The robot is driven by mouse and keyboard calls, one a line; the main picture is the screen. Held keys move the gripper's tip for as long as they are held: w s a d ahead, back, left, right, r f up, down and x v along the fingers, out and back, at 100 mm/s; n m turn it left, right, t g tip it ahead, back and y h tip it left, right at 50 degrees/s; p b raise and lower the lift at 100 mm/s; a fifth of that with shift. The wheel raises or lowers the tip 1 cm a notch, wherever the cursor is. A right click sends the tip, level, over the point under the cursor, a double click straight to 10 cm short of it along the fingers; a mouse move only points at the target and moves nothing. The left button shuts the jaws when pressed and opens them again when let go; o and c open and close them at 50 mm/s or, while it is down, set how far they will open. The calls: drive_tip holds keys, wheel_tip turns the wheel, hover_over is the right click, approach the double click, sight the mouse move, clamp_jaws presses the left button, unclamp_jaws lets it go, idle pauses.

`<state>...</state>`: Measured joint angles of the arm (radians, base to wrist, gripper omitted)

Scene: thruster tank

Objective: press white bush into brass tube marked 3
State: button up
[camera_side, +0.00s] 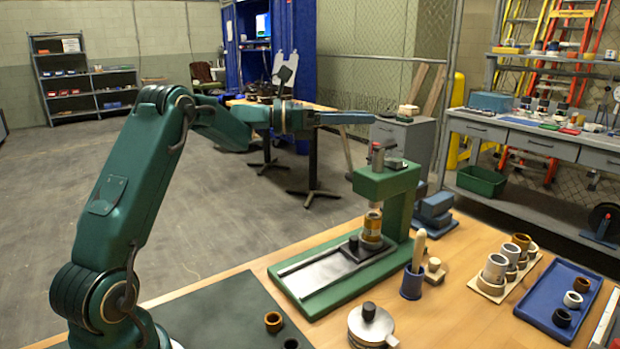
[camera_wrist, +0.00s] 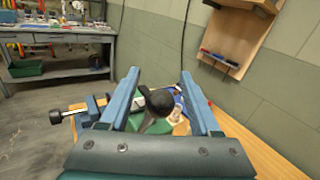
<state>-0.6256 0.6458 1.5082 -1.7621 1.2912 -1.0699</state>
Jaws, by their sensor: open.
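In the side view, the white bush (camera_side: 573,300) stands in the blue tray (camera_side: 541,308) at the right, between a brown bush (camera_side: 582,285) and a black bush (camera_side: 561,318). A brass-coloured tube (camera_side: 373,222) stands upright under the head of the green press (camera_side: 386,182). I cannot read a number on it. My gripper (camera_side: 372,118) is above the press, level and apart from the bush. In the wrist view my gripper (camera_wrist: 160,75) is open, its blue jaws wide apart. A dark round knob (camera_wrist: 160,101) shows between them; I cannot tell whether it is within reach.
A pale rack (camera_side: 488,292) with several cups or tubes stands left of the tray. A blue holder with a wooden-handled tool (camera_side: 412,280) and a round metal pot (camera_side: 371,325) stand in front of the press. A dark mat (camera_side: 215,311) carries a brown ring (camera_side: 273,322).

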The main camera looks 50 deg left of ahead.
clamp_jaws()
idle(1.4)
